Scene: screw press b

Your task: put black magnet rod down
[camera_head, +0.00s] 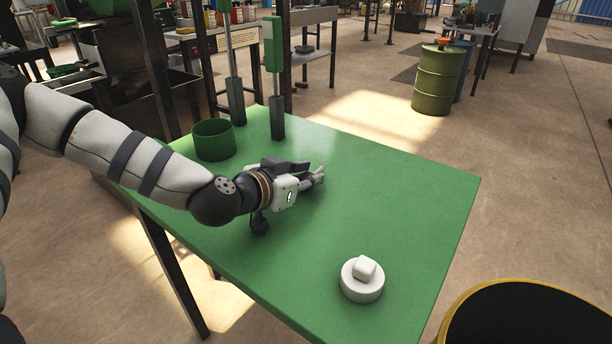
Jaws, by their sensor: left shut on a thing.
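My left gripper (319,175) is low over the middle of the green table (400,205), with its fingers pointing right. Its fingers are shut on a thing. I take this to be the black magnet rod, but it cannot be made out clearly between the fingers. A small dark knob (259,225) shows just below the wrist, and I cannot tell whether it is part of my arm. My right gripper is not in view.
A white round piece with a block on top (362,280) stands near the table's front right. A green open cup (213,140) and two dark-and-green uprights (276,80) stand at the back left. The table's right side is clear. A black, yellow-rimmed round top (540,320) is at lower right.

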